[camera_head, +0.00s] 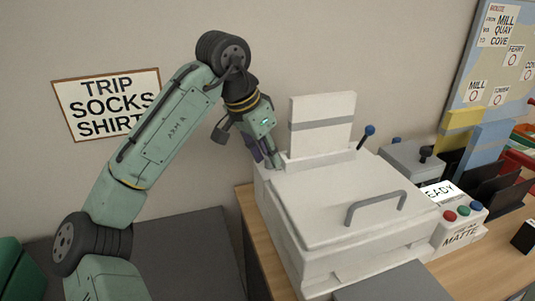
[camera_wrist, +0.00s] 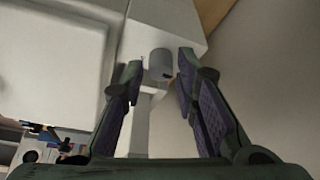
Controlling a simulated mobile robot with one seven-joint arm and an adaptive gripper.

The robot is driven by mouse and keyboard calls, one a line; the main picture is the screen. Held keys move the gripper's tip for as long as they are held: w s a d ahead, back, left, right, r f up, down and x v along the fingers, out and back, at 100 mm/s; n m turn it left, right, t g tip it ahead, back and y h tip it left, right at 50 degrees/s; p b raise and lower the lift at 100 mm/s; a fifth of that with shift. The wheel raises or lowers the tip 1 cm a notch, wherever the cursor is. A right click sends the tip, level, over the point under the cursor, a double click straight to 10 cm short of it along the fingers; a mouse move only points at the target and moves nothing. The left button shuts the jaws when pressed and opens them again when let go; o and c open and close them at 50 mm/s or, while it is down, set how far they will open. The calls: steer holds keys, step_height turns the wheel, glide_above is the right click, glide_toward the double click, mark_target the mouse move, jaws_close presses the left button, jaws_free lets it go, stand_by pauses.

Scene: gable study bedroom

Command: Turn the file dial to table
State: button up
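No part is legibly marked as the file dial. In the wrist view a small grey cylindrical knob (camera_wrist: 160,62) stands out from a pale block, between my fingertips. My gripper (camera_wrist: 159,66) is open there, with a finger on each side of the knob; I cannot tell whether either touches it. In the head view my gripper (camera_head: 268,158) points down at the back left corner of the white machine (camera_head: 330,205), and hides the knob. A black knob (camera_head: 426,153) sits on a grey box (camera_head: 405,160) behind the machine's right side.
The machine's lid has a grey handle (camera_head: 375,205). A blue-tipped lever (camera_head: 367,136) and an upright white panel (camera_head: 322,120) stand at its back. A button panel (camera_head: 462,215) with a display is at its right. The wall is close behind my gripper.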

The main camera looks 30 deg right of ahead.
steer(key=shift+d+f, duration=0.15)
steer(key=shift+f, duration=0.15)
steer(key=shift+c, duration=0.5)
jaws_close()
steer(key=shift+r, duration=0.1)
